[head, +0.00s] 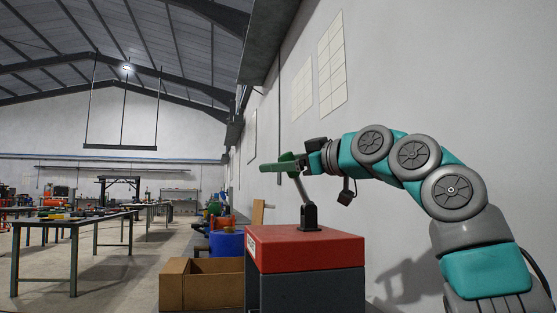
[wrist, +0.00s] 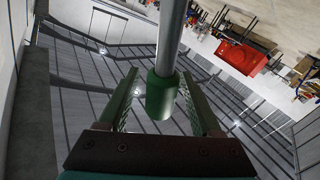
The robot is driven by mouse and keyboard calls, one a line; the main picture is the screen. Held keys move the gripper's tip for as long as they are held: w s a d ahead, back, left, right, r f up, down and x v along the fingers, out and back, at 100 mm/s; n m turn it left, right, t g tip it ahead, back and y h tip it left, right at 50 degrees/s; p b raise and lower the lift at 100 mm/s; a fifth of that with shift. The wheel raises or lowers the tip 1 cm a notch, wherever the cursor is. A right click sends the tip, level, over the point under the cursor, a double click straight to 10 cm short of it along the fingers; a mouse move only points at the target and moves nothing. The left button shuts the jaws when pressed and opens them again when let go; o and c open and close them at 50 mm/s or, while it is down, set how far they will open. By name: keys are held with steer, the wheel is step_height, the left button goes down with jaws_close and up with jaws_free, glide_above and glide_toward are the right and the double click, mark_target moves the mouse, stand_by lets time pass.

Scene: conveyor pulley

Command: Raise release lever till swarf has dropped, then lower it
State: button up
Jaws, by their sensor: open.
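The release lever (head: 303,191) is a grey rod rising from a black bracket on top of a red-topped machine box (head: 310,246). It leans slightly left, and its upper end is hidden at my gripper (head: 280,164). In the wrist view, the lever's rod (wrist: 170,38) comes down from the top and ends in a green knob (wrist: 160,98). The knob sits between the two green fingers of my gripper (wrist: 160,76). The fingers are open, with a visible gap on the knob's sides. No swarf can be made out in either view.
An open cardboard box (head: 200,286) stands on the left of the machine. A blue drum (head: 226,245) is behind it. Workbenches (head: 75,225) fill the left, with open floor between. A white wall (head: 430,60) runs close along the right.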

steer(key=shift+w+a, duration=0.15)
steer(key=shift+a, duration=0.1)
jaws_close()
stand_by(0.4)
stand_by(0.9)
